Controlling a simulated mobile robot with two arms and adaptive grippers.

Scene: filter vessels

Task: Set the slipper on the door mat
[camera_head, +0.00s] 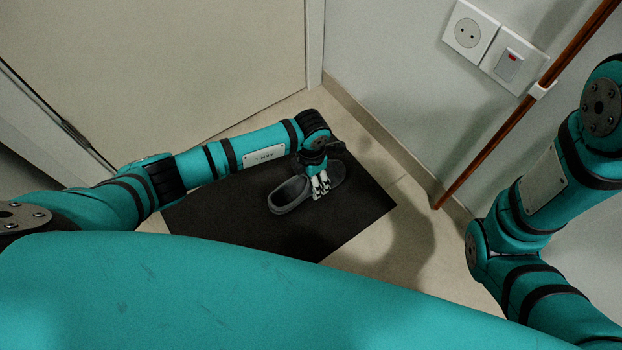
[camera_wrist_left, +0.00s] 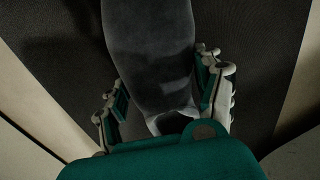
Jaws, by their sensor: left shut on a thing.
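A dark grey slipper (camera_head: 290,194), clog-shaped, is over the black door mat (camera_head: 245,228) in the head view, with its open end towards the lower left. My left gripper (camera_head: 320,185) comes down from above and is shut on the slipper. In the left wrist view the slipper (camera_wrist_left: 150,45) lies between the two fingers of my left gripper (camera_wrist_left: 163,88), with the dark mat (camera_wrist_left: 255,45) behind it. I cannot tell whether the sole touches the mat. The gripper and wrist hide part of the slipper. My right gripper is out of view.
A pale door (camera_head: 150,70) stands behind the mat. A grey wall (camera_head: 390,80) with a socket (camera_head: 466,31) and a switch (camera_head: 513,61) is at the right. A brown pole (camera_head: 500,137) leans there. Bare tiled floor (camera_head: 365,255) lies right of the mat.

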